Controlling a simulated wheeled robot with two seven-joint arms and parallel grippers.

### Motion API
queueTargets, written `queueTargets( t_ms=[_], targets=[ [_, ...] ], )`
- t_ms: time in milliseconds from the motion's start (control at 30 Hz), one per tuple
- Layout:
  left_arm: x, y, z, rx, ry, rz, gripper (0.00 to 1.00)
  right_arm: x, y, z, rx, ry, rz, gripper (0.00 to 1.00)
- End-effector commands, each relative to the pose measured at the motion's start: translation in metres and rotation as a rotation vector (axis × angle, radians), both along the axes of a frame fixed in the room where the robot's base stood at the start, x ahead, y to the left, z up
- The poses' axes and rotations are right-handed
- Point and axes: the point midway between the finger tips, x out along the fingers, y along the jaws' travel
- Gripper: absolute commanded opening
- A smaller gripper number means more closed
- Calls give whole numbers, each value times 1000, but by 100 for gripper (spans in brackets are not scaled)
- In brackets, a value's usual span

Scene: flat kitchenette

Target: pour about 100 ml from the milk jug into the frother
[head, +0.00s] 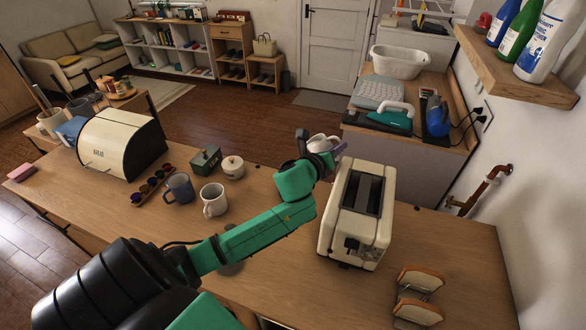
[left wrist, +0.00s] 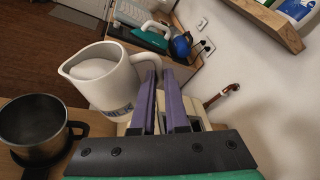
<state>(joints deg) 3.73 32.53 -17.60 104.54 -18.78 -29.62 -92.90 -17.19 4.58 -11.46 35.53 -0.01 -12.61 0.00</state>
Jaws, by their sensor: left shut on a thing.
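The white milk jug (left wrist: 105,76), with dark lettering low on its side, shows large in the left wrist view. My left gripper (left wrist: 160,82) is shut on its handle, between two purple fingers. In the head view the left gripper (head: 328,158) is beside the toaster, with only a little of the jug (head: 318,142) showing behind it. The jug looks about upright; its milk level is unclear. The frother (left wrist: 35,125), a dark metal cup with a black handle, stands left of the jug in the left wrist view. I cannot make it out in the head view. My right gripper is out of view.
Left of my arm are a white mug (head: 214,200), a blue mug (head: 180,188), a sugar pot (head: 233,167), a green box (head: 205,160) and a bread bin (head: 115,145).

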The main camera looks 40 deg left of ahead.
Motion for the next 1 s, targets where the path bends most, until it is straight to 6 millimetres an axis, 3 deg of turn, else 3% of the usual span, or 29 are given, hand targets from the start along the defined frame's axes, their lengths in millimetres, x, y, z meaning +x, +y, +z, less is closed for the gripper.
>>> queueTargets(
  t_ms=[1000],
  targets=[
    [-6, 14, -1, -208, -90, 0, 0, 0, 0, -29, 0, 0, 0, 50]
  ],
)
